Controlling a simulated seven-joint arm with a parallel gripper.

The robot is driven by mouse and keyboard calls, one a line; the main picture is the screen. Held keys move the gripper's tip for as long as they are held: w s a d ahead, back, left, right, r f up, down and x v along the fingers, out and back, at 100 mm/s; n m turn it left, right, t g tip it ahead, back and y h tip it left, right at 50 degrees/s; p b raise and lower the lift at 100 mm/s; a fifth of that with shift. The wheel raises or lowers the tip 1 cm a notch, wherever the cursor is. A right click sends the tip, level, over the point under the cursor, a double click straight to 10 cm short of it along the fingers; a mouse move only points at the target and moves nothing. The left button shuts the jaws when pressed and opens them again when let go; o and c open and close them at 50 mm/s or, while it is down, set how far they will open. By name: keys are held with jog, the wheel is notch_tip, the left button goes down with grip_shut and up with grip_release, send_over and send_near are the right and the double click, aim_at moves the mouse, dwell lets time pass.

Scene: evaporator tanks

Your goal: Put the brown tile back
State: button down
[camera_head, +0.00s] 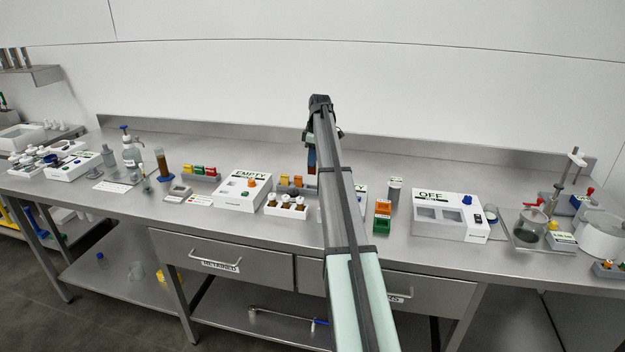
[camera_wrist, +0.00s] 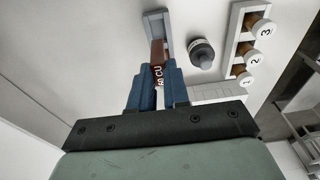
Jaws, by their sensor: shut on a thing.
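The brown tile (camera_wrist: 157,52) with pale lettering is between the two blue fingers of my gripper (camera_wrist: 156,82) in the wrist view. My gripper is shut on it. The tile's far end overlaps a narrow grey tray (camera_wrist: 166,22) in that view; I cannot tell if they touch. In the head view my gripper (camera_head: 311,168) hangs over the middle of the bench, partly hidden by my arm. A grey rack with yellow and orange tiles (camera_head: 285,181) stands just left of it.
A white rack (camera_wrist: 234,42) of numbered vials and a dark round-topped item (camera_wrist: 202,54) lie close right of the tile. In the head view, the white EMPTY box (camera_head: 240,190) is left, the OFF box (camera_head: 450,215) right. The bench behind is clear.

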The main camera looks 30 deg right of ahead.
jog(key=shift+f, duration=3.6)
jog(key=shift+f, duration=0.1)
jog(key=c, duration=1.1)
grip_release()
notch_tip(320, 180, up, 12)
jog(key=s+d, duration=0.1)
